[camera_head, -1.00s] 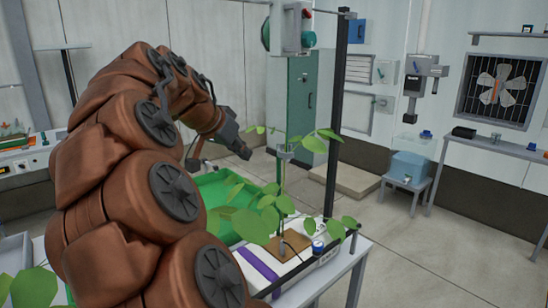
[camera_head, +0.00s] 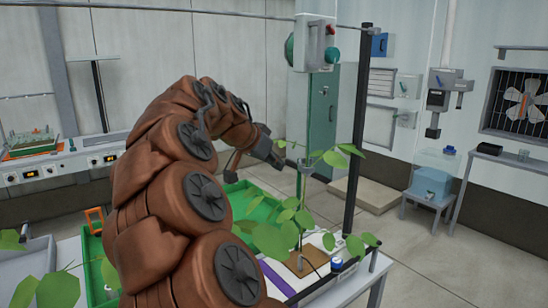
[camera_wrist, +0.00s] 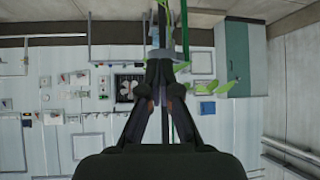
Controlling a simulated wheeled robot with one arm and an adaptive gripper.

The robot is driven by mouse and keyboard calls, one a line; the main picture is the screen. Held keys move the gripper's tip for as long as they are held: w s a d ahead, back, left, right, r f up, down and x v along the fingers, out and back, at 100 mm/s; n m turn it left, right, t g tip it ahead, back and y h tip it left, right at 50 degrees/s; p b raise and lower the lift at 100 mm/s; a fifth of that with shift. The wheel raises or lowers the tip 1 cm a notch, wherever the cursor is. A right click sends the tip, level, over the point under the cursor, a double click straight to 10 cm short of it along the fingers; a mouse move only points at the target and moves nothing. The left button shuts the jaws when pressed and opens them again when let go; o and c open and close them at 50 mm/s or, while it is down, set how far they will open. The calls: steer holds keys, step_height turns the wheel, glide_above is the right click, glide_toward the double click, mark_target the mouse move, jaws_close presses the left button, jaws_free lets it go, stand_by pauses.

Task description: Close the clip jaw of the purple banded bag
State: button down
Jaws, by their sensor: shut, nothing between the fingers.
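A pale bag with a purple band (camera_head: 277,277) lies on the bench in the head view, partly hidden behind my arm. A leafy plant (camera_head: 290,218) rises from a brown block (camera_head: 307,262) on it. A small grey piece, seemingly the clip (camera_head: 305,166), sits high on the plant's stem; whether its jaw is open is too small to tell. My gripper (camera_head: 278,159) is just left of this piece in the picture, apart from it. In the wrist view my gripper (camera_wrist: 160,72) is shut and empty, with green leaves (camera_wrist: 217,88) to its right.
A dark upright post (camera_head: 361,130) stands right of the plant. A green tray (camera_head: 262,207) lies behind my arm, and a small blue-capped item (camera_head: 337,264) is near the bench's right edge. Open floor (camera_head: 420,260) lies to the right.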

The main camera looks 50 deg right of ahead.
mark_target(305, 169)
steer(key=d+f+p, duration=0.2)
steer(key=d+f, duration=0.2)
steer(key=d, duration=0.4)
steer(key=shift+s+d+p, duration=0.3)
steer(key=shift+s, duration=0.15)
